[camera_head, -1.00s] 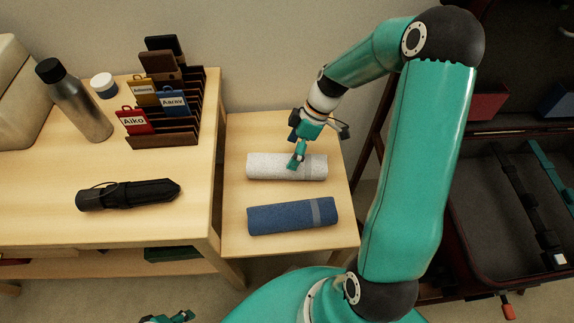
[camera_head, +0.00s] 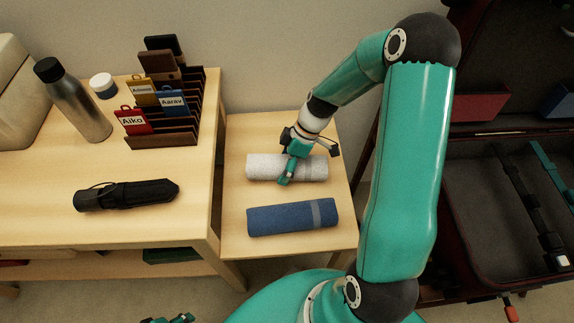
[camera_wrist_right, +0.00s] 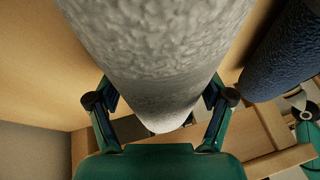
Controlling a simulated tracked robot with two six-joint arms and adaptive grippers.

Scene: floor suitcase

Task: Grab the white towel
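The white towel (camera_head: 262,167) is a rolled, pale, speckled roll with a grey band, lying on the small wooden side table. My right gripper (camera_head: 290,172) is down over its middle, with one finger on its near side. In the right wrist view the white towel (camera_wrist_right: 160,60) runs between the two spread fingers of my right gripper (camera_wrist_right: 160,105). The fingers look open, one on each side, and the towel partly hides their tips. My left gripper (camera_head: 168,319) just shows at the bottom edge, too cut off to judge.
A rolled blue towel (camera_head: 275,218) lies close in front, on the side table (camera_head: 240,248). The left desk (camera_head: 50,215) holds a black umbrella (camera_head: 130,194), a steel bottle (camera_head: 82,108), a white-lidded jar (camera_head: 103,85) and a tag rack (camera_head: 190,120). An open suitcase (camera_head: 490,210) stands at right.

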